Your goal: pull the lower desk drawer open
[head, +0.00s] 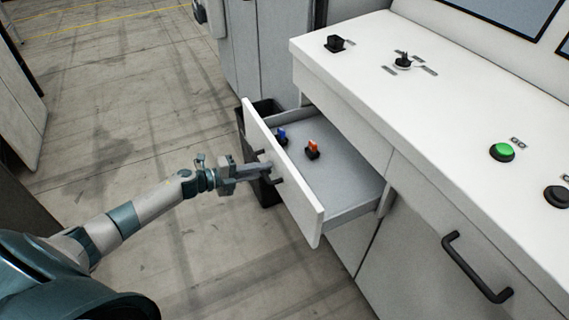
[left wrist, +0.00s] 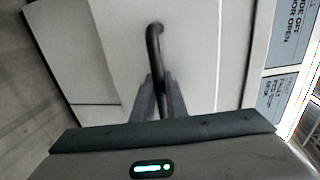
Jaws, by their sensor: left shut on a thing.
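A white desk drawer (head: 285,170) stands well pulled out below the desk's front edge, its grey inside showing. A small blue-topped part (head: 281,135) and an orange-topped part (head: 312,147) are in it. My left gripper (head: 265,168) is at the dark bar handle (head: 276,180) on the drawer's front. In the left wrist view, its fingers (left wrist: 160,92) are shut on the handle (left wrist: 154,40), which runs up between them. The gripper hides part of the handle. My right gripper is not in view.
The white desk top (head: 430,105) carries a green button (head: 502,152), a black button (head: 557,196) and dark switches. A dark bin (head: 262,115) stands behind the drawer. A closed front with a black handle (head: 475,268) is to the right. The floor (head: 120,120) at left is clear.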

